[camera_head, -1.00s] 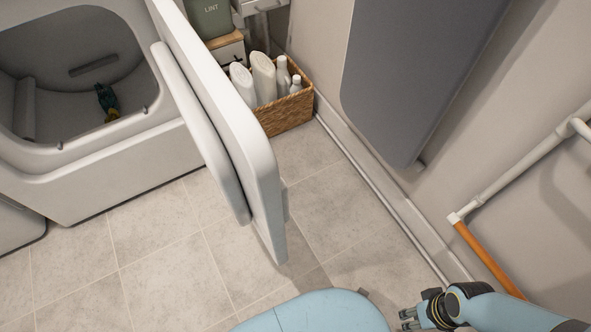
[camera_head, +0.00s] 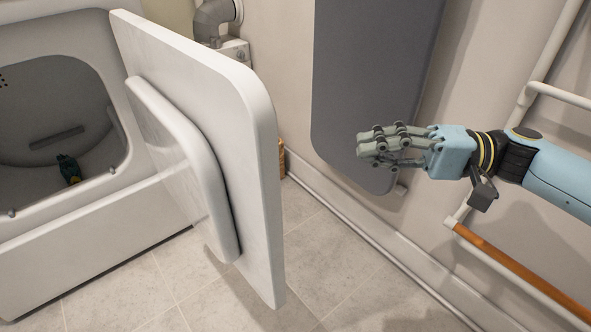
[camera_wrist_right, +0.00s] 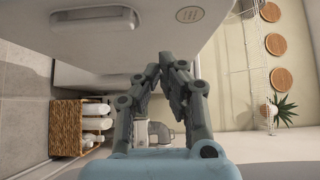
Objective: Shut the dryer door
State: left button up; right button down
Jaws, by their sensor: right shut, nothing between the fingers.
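The white dryer door (camera_head: 255,180) stands open, swung out from the dryer (camera_head: 75,235) towards me. Its inner side with the raised panel faces the drum opening. In the right wrist view, a white panel that appears to be the door's outer face (camera_wrist_right: 160,45) fills the top, with a recessed grip and a round label. My right gripper (camera_head: 362,148) is shut and empty, to the right of the door and apart from it in the head view. It also shows in the right wrist view (camera_wrist_right: 163,62). My left gripper is out of view.
A dark green item (camera_head: 68,170) lies inside the drum. A wicker basket (camera_wrist_right: 67,128) with white bottles stands by the wall. A grey board (camera_head: 370,90) hangs behind my right gripper. A white rail with an orange section (camera_head: 520,270) runs along the right wall.

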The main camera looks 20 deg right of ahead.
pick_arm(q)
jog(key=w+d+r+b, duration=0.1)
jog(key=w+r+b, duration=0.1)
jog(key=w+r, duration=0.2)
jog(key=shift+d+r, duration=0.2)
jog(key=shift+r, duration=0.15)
pick_arm(e)
jog(key=w+a, duration=0.1)
jog(key=a, duration=1)
jog(key=shift+w+a, duration=0.4)
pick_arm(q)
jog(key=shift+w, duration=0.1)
pick_arm(e)
jog(key=shift+a, duration=0.1)
